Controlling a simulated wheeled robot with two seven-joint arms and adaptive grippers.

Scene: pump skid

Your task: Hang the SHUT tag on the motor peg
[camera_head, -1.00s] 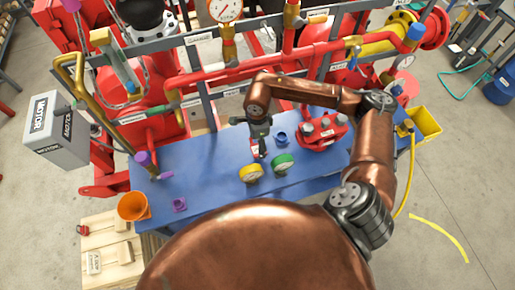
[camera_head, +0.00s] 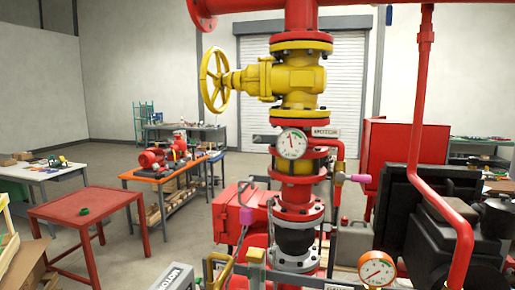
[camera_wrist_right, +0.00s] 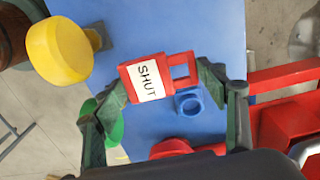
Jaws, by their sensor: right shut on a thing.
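The SHUT tag (camera_wrist_right: 148,80) is red with a white label, and it has an open red loop at its right end. In the right wrist view my right gripper (camera_wrist_right: 165,84) is shut on it, with one dark green finger at each end. The tag is above a blue bench top (camera_wrist_right: 215,25). I cannot make out the motor peg. My left gripper is in neither current view.
In the wrist view, a yellow round part (camera_wrist_right: 58,50), a blue ring (camera_wrist_right: 190,101) and red parts are near the tag. The head view shows a yellow valve (camera_head: 290,78) on red pipework, a gauge (camera_head: 291,143), a red table (camera_head: 80,208) and a shuttered door (camera_head: 255,95).

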